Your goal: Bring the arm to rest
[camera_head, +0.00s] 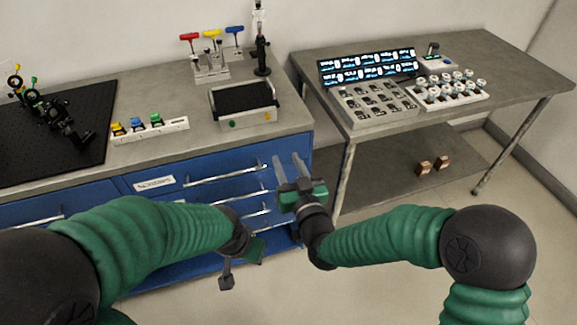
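My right arm (385,237) is green-sleeved and reaches in from the right. Its gripper (288,160) points up in the picture, with two grey fingers spread apart and nothing between them. It shows in front of the right end of the blue drawer cabinet (215,180). My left arm (150,235) comes in from the left. Its gripper (240,272) hangs low in front of the cabinet, pointing down.
The left bench holds a black breadboard (50,140), a white strip of coloured parts (149,130), a black-topped tray (244,101) and a hex-key stand (210,68). The right table (500,68) holds a display (367,65), a grey slotted tray (378,106) and a vial rack (447,94).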

